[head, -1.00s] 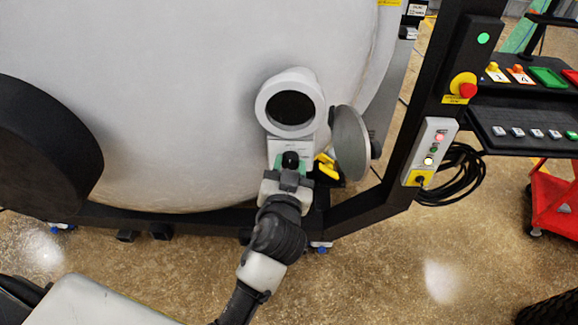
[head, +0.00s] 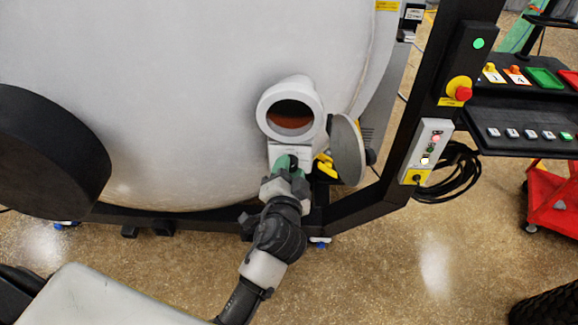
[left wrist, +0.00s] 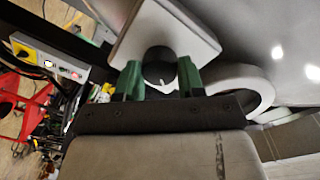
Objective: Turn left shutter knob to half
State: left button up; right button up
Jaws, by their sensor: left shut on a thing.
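The left shutter knob (left wrist: 160,72) is a dark round knob with a small white mark, set on a pale plate (left wrist: 196,38) under the round viewport (head: 290,112). My left gripper (left wrist: 160,80) has its green fingers on either side of the knob and is shut on it. In the head view the gripper (head: 288,164) looks rolled to one side and mostly hides the knob. The viewport opening is dark in its upper part and reddish brown in its lower part. My right gripper is not in view.
A round grey cover (head: 346,150) stands open right of the viewport, close to my left gripper. A yellow part (head: 326,167) is beside it. The black frame post carries a control box (head: 428,150). A button console (head: 520,125) stands at the right.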

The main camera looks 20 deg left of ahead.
pick_arm(q)
jog(key=shift+m, duration=0.5)
jog(key=o, duration=0.9)
